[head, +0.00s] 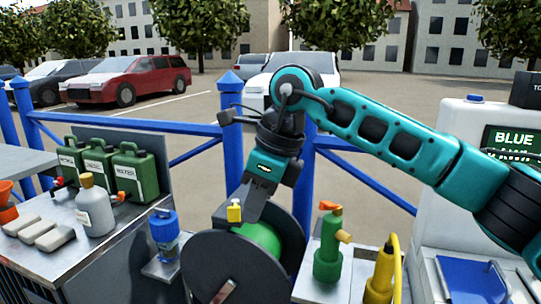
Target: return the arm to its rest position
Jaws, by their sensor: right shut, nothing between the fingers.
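My right arm (400,146) comes in from the right, teal and black, and bends down at an elbow near the middle of the view. My right gripper (248,214) points down over a dark round reel (215,268) with a green core (262,236). It is shut and holds nothing. A small yellow piece (234,211) shows just left of the fingers; I cannot tell whether they touch it. The fingers hide part of the reel. My left gripper is not in view.
A blue device (164,232) stands left of the reel; a green bottle (328,256) and yellow bottle (382,274) stand right. Green cans (136,172) and a grey bottle (96,210) stand on the left bench. A blue railing (130,125) runs behind. A blue tray (470,280) lies at right.

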